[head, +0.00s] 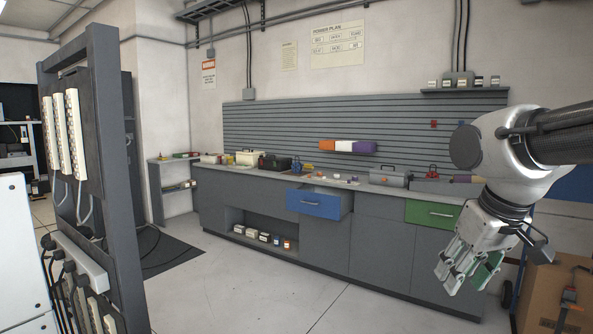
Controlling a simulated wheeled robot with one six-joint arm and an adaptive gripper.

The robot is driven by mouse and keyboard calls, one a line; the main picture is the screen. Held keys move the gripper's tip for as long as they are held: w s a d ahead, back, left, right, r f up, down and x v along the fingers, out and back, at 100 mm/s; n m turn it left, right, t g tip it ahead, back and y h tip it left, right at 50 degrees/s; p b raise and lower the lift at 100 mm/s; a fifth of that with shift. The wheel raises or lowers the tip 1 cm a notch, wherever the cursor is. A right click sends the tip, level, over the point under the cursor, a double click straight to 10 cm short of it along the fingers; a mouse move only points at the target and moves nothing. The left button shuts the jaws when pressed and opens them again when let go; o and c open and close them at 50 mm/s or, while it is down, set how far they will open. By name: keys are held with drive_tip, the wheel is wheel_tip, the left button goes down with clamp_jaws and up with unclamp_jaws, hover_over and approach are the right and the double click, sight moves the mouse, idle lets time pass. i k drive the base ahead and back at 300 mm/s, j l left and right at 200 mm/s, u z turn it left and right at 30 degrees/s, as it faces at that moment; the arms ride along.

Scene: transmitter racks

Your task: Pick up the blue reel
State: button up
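My gripper (467,274) hangs at the right, pointing down, in front of the workbench. Its light fingers with green parts look spread apart, and I see nothing between them. I cannot make out a blue reel for certain. A small blue item (276,240) stands in the low open shelf under the bench, among several small containers. A small blue thing (461,124) also shows on the slatted wall panel. Both are too small to identify, and both are well away from my gripper.
The grey workbench (380,230) runs along the back wall, with a blue drawer (320,204) pulled out and a green drawer (433,214) at the right. A tall rack (107,180) stands close at left. A cardboard box (550,295) is at lower right. The middle floor is clear.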

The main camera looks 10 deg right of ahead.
sight(296, 167)
drive_tip(key=i+u, duration=0.3)
drive_tip(key=i, duration=3.75)
drive_tip(key=i+j+z, duration=0.1)
drive_tip(key=i+z, duration=0.15)
drive_tip(key=i, duration=0.25)
drive_tip(key=i+j+z, duration=0.3)
drive_tip(key=i, duration=0.25)
drive_tip(key=i+j+z, duration=0.2)
drive_tip(key=i+z, duration=0.25)
drive_tip(key=i+j+z, duration=0.25)
drive_tip(key=z, duration=0.25)
drive_tip(key=i+j+z, duration=0.25)
drive_tip(key=j+z, duration=0.2)
drive_tip(key=i+j+z, duration=0.15)
drive_tip(key=j, duration=0.25)
drive_tip(key=i+j+z, duration=0.2)
drive_tip(key=j, duration=0.15)
drive_tip(key=k, duration=0.1)
